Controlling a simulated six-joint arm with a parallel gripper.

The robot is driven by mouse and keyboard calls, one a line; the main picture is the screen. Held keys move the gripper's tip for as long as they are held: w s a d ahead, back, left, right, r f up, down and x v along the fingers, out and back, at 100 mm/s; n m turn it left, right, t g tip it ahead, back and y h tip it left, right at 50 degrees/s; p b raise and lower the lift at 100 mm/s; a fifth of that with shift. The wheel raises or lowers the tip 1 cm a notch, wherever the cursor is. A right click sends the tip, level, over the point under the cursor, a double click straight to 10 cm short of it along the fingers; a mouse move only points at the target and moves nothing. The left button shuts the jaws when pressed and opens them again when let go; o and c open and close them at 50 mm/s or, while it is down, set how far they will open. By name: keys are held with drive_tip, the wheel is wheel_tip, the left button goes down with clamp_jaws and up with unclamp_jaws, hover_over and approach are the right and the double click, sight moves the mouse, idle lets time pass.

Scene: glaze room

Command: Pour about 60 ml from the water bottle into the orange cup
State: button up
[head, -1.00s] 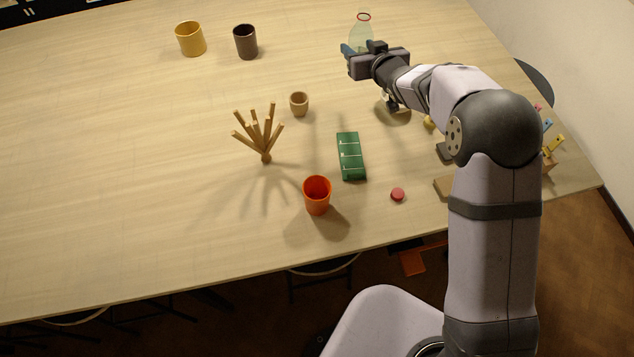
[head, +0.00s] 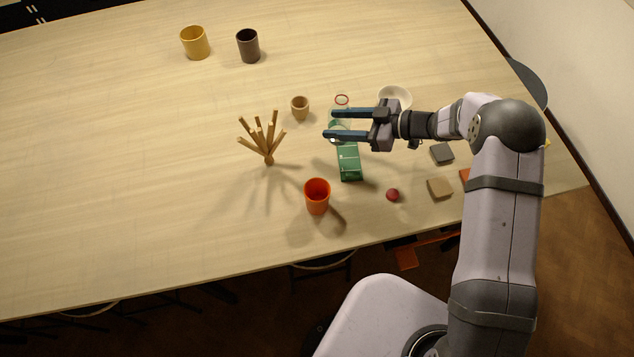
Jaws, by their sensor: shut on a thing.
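The water bottle (head: 342,104) is pale, see-through and greenish, with a red ring at its mouth. My gripper (head: 332,123) is shut on it, with one blue finger on each side. The bottle looks roughly upright, and its mouth shows just beyond the far finger. Its lower part is partly hidden by the fingers, and its water level cannot be made out. The orange cup (head: 317,197) stands upright on the table, nearer the front edge and a little left of the bottle. The bottle and cup are apart.
A green divided holder (head: 350,167) lies between gripper and cup. A bundle of wooden sticks (head: 268,148) stands left. A small tan cup (head: 299,107), white bowl (head: 397,94), red round piece (head: 393,195) and flat tiles (head: 440,187) are nearby. Yellow (head: 195,43) and dark (head: 248,46) cups stand far back.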

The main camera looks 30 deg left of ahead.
drive_tip(key=s+d+f+n+g+h+p, duration=0.1)
drive_tip(key=s+d+f+n+g, duration=0.1)
drive_tip(key=s+d, duration=0.4)
drive_tip(key=shift+s+d+f+n+g, duration=0.15)
drive_tip(key=shift+s+d+n+g, duration=0.2)
drive_tip(key=shift+s+n+g, duration=0.45)
drive_tip(key=shift+w+r+h+p, duration=0.1)
drive_tip(key=shift+r+h+p, duration=0.2)
drive_tip(key=shift+p, duration=0.4)
